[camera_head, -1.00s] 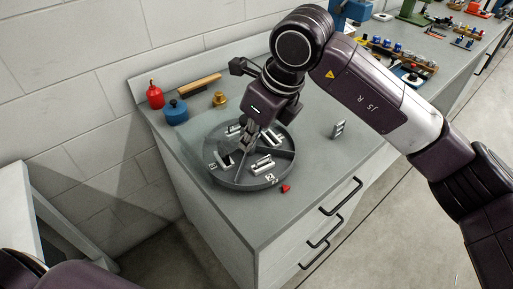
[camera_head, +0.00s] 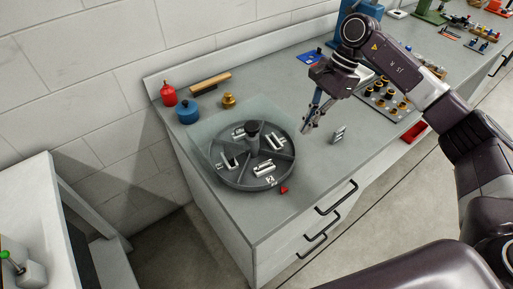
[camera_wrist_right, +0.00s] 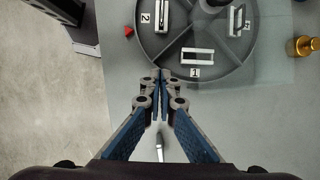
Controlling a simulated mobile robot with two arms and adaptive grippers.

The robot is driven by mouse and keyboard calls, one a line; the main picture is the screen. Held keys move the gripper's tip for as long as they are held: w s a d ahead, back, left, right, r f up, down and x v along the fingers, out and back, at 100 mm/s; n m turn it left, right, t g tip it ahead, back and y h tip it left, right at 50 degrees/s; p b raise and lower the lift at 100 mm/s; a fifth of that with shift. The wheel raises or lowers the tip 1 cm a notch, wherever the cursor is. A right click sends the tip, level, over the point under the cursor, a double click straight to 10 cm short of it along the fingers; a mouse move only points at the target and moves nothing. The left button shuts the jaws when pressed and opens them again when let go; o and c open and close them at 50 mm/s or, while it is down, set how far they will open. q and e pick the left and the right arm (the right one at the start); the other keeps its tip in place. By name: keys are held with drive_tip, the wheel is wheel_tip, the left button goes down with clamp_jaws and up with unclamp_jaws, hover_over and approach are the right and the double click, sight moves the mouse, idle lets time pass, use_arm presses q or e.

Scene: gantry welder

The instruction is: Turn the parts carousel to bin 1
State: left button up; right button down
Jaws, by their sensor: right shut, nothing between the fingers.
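The parts carousel (camera_head: 232,183) is a round, dark grey tray with divided bins and a central knob (camera_head: 252,131). It stands on the grey bench, with metal parts in its bins. The label 2 (camera_head: 268,181) is the one nearest the red pointer (camera_head: 284,190) on the bench. In the right wrist view, the label 2 (camera_wrist_right: 145,18) is beside the red pointer (camera_wrist_right: 128,31), and the label 1 (camera_wrist_right: 195,72) is at the adjacent bin. My right gripper (camera_head: 306,130) is shut and empty, right of the carousel and apart from the knob. My left gripper is out of view.
A red bottle (camera_head: 168,94), a blue container (camera_head: 187,112), a brass piece (camera_head: 228,100) and a wooden-handled brush (camera_head: 210,83) stand behind the carousel. A small metal part (camera_head: 338,134) is on the bench to the right. Drawer handles (camera_head: 337,198) project from the front.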

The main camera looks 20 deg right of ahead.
sight(276, 165)
drive_tip(key=p+x, duration=0.3)
drive_tip(key=x, duration=0.6)
drive_tip(key=shift+s+f, duration=0.1)
drive_tip(key=shift+f, duration=0.1)
drive_tip(key=a, duration=0.1)
drive_tip(key=a+p, duration=0.2)
drive_tip(key=shift+s+f, duration=0.15)
drive_tip(key=shift+s, duration=0.15)
use_arm(q)
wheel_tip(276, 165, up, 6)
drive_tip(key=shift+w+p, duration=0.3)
drive_tip(key=shift+p, duration=0.05)
use_arm(e)
drive_tip(key=shift+s+a+f, duration=0.1)
drive_tip(key=shift+a+f, duration=0.05)
drive_tip(key=shift+a, duration=0.35)
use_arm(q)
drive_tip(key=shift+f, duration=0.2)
use_arm(e)
drive_tip(key=shift+a, duration=0.15)
